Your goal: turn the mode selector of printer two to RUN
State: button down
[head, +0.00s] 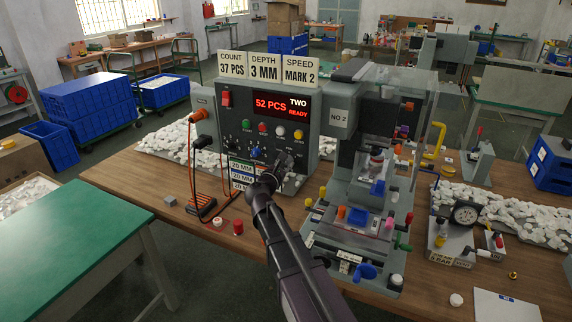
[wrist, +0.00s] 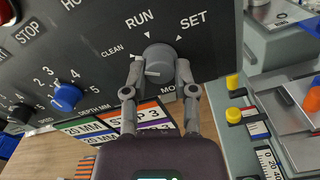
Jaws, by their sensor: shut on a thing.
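The mode selector is a round grey knob (wrist: 160,58) on the dark front panel of printer two. In the wrist view, CLEAN is printed at its left, RUN above and SET at its upper right. My gripper (wrist: 157,78) is shut on the knob, one finger on each side. In the head view my gripper (head: 284,162) reaches the lower right of the panel (head: 270,130) and hides the knob there. The display reads 52 PCS TWO READY.
A blue depth knob (wrist: 67,97) sits left of the selector, with several coloured label plates (wrist: 155,112) below. The printing unit (head: 360,210) stands close on the right. An orange cable (head: 193,160) hangs at the panel's left. Caps lie on the wooden bench (head: 150,185).

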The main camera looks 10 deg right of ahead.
jog(key=shift+m, duration=0.3)
jog(key=m, duration=0.5)
jog(key=shift+m, duration=0.3)
jog(key=m, duration=0.5)
jog(key=shift+r, duration=0.1)
jog(key=shift+m, duration=0.3)
jog(key=shift+c, duration=2)
grip_release()
jog(key=v, duration=1.2)
